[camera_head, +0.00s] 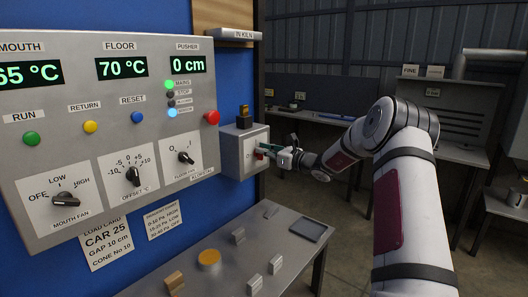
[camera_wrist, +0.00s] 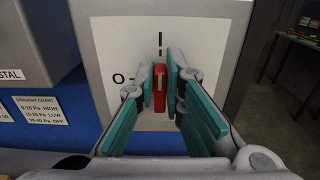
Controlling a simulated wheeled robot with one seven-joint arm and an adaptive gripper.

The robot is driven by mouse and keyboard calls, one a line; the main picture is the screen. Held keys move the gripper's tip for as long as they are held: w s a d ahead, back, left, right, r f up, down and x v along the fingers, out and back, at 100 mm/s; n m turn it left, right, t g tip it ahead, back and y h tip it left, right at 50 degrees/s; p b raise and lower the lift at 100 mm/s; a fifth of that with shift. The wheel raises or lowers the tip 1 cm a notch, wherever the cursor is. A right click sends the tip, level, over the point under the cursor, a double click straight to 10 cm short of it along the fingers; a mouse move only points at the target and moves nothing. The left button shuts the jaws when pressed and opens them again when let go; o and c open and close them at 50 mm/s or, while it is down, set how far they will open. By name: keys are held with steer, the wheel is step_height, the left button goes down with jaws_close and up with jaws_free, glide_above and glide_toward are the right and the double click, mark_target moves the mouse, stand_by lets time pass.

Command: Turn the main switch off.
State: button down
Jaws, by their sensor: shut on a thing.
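The main switch is a grey box (camera_head: 230,152) on the right side of the blue panel wall, with a white face plate (camera_wrist: 210,40). Its red handle (camera_wrist: 159,90) stands upright in the wrist view, in line with the "I" mark above; the "O" mark is to its left. In the head view only a bit of red (camera_head: 260,155) shows beside my fingers. My gripper (camera_head: 268,150) reaches the box from the right. In the wrist view its teal fingers (camera_wrist: 161,76) are shut on the red handle, one on each side. The handle's lower part is partly hidden.
The control panel (camera_head: 110,85) with knobs, buttons and lit displays is left of the box. A grey table (camera_head: 205,285) with several small blocks stands below. Workbenches stand behind my arm.

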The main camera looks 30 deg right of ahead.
steer(key=shift+a+n, duration=0.1)
steer(key=shift+n, duration=0.2)
steer(key=n+b, duration=0.1)
steer(key=n, duration=0.1)
steer(key=n+b, duration=0.2)
steer(key=shift+a+f+n, duration=0.15)
steer(key=shift+a+n, duration=0.15)
steer(key=shift+a, duration=0.05)
steer(key=n+b, duration=0.1)
steer(key=b, duration=0.1)
steer(key=n+b, duration=0.3)
steer(key=b, duration=0.1)
steer(key=shift+s+a+f+n, duration=0.1)
steer(key=shift+a+f+n, duration=0.15)
steer(key=shift+f+n, duration=0.1)
steer(key=n+b, duration=0.2)
steer(key=b, duration=0.3)
steer(key=n+b, duration=0.3)
steer(key=b, duration=0.2)
steer(key=shift+s+a+f+n, duration=0.1)
steer(key=shift+a+f+n, duration=0.15)
steer(key=shift+f, duration=0.15)
steer(key=n+b, duration=0.2)
steer(key=b, duration=0.2)
steer(key=shift+b, duration=0.35)
steer(key=shift+n+b, duration=0.3)
steer(key=shift+b, duration=0.1)
steer(key=c, duration=1.7)
jaws_free()
